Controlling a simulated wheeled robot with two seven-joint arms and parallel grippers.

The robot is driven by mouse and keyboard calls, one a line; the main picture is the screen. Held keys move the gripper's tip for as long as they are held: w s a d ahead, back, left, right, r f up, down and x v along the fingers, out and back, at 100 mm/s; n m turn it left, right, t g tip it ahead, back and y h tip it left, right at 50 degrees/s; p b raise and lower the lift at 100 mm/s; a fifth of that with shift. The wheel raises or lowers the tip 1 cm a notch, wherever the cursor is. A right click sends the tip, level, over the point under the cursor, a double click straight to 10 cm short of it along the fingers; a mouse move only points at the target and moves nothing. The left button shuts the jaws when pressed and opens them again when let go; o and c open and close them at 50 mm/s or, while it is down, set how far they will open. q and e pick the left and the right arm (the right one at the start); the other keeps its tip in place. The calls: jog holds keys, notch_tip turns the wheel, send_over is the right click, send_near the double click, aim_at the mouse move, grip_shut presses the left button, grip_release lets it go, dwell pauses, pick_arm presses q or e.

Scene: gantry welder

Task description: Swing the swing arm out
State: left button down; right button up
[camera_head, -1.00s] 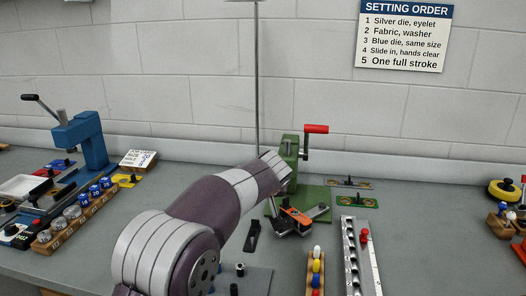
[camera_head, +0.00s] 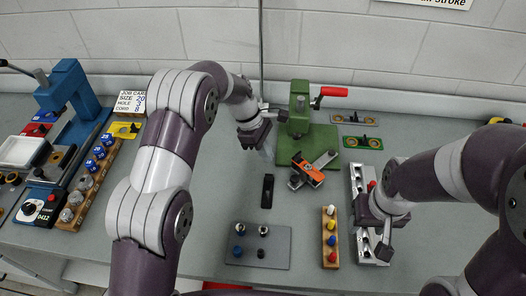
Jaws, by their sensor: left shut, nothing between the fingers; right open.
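A green press (camera_head: 299,112) with a red-handled crank (camera_head: 333,92) stands on a green base plate at the back middle. An orange clamp-like piece (camera_head: 308,169) and a grey metal bar (camera_head: 326,158) lie crossed at the plate's front edge; I cannot tell for sure which one is the swing arm. My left gripper (camera_head: 267,150) is shut and empty, just left of the green press and apart from the orange piece. My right gripper (camera_head: 384,247) is open, low over the silver rail at the right; its fingers are partly hidden by its own body.
A grey plate with small dies (camera_head: 277,262) and a wooden strip of coloured pegs (camera_head: 330,257) lie in front. A black part (camera_head: 267,191) lies between. A silver perforated rail (camera_head: 357,182) is at right. A blue press (camera_head: 72,95) stands at left.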

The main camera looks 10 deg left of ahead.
pick_arm(q)
jog(key=f, duration=0.4)
jog(key=d+f+p, duration=0.1)
jog(key=f, duration=0.1)
jog(key=shift+w, duration=0.35)
jog(key=d, duration=0.1)
jog(key=s+d+p, duration=0.1)
jog(key=d, duration=0.1)
jog(key=shift+s+d+r, duration=0.35)
jog(key=shift+d+r, duration=0.05)
jog(key=shift+d, duration=0.1)
jog(key=shift+w+f, duration=0.15)
jog(key=shift+f, duration=0.05)
pick_arm(e)
jog(key=shift+w+a+r, duration=0.2)
jog(key=shift+w+a, duration=0.2)
jog(key=shift+w, duration=0.15)
